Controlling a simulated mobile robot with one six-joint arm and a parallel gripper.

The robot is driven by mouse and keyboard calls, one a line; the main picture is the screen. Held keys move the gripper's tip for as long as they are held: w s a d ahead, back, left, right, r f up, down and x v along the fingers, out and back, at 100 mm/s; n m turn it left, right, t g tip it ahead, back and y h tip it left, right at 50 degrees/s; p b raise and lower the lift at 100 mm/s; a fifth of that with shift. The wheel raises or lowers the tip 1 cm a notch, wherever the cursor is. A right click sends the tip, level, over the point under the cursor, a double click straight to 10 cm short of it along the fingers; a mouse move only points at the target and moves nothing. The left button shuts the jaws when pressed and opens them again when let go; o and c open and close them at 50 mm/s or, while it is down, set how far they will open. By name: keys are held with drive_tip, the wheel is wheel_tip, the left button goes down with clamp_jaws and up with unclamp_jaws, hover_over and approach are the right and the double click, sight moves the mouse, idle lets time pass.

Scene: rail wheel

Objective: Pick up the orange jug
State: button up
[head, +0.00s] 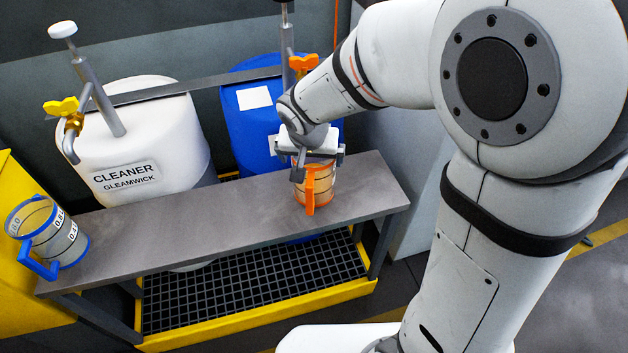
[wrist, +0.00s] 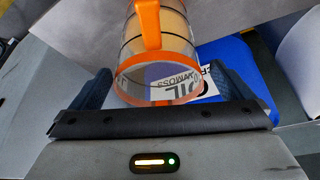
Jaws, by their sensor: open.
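The orange jug (head: 318,186), a clear measuring jug with orange rim and handle, stands upright on the grey bench near its right end. Its handle faces the head camera. My gripper (head: 312,158) is just above and at the jug's rim, with its jaws open. In the wrist view the jug (wrist: 158,50) lies between the two dark fingers of my gripper (wrist: 160,90), with visible gaps on both sides. Its orange rim is close to the gripper body. The far side of the jug is hidden in the head view.
A blue-rimmed jug (head: 60,240) stands at the bench's left end. Behind the grey bench (head: 200,225) are a white cleaner drum (head: 150,150) and a blue drum (head: 240,120) with taps above. A yellow-edged grate (head: 230,290) lies below. The middle of the bench is clear.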

sight(317, 189)
drive_tip(key=b+x, duration=0.1)
drive_tip(key=x, duration=0.4)
drive_tip(key=shift+s+d+f, duration=0.1)
drive_tip(key=shift+s+f, duration=0.05)
drive_tip(key=shift+c, duration=0.2)
drive_tip(key=c, duration=1.2)
